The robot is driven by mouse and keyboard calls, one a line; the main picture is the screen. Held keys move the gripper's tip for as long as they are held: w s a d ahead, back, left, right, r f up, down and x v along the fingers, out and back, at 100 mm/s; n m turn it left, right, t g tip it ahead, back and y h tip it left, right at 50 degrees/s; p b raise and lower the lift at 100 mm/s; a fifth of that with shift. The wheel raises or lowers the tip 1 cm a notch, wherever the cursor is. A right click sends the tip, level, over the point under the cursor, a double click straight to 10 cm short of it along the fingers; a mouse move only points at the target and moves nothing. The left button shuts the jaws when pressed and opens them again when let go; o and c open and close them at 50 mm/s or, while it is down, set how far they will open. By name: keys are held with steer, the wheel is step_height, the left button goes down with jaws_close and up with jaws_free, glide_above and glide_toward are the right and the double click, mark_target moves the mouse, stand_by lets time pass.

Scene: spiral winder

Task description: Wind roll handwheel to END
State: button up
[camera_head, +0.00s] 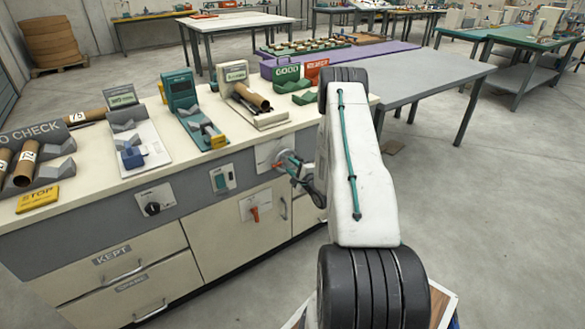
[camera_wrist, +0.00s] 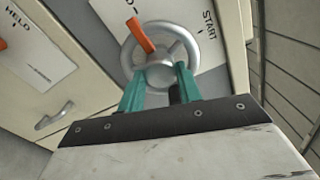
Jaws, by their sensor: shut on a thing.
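The roll handwheel (camera_wrist: 193,42) is a silver ring with a round hub on a pale plate on the cabinet front. An orange bar (camera_wrist: 140,35) on it points to the upper left in the wrist view. The word START (camera_wrist: 209,24) is printed right of the wheel; another label at the top left is cut off. My gripper (camera_wrist: 160,80) is shut on the handwheel, its green fingers at the lower part by the hub. In the head view my gripper (camera_head: 297,172) meets the wheel's plate (camera_head: 266,153), and the wheel is largely hidden.
An orange-red knob (camera_head: 254,214) sits on a plate below the wheel. A HELD plate (camera_wrist: 30,60) and a drawer handle (camera_wrist: 54,116) show in the wrist view. Cardboard tubes and devices stand on the countertop (camera_head: 85,165). A grey table (camera_head: 420,75) stands behind my arm; floor at right is clear.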

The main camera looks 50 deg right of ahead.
steer(key=o, duration=1)
steer(key=shift+a, duration=0.1)
steer(key=v, duration=0.8)
stand_by(0.3)
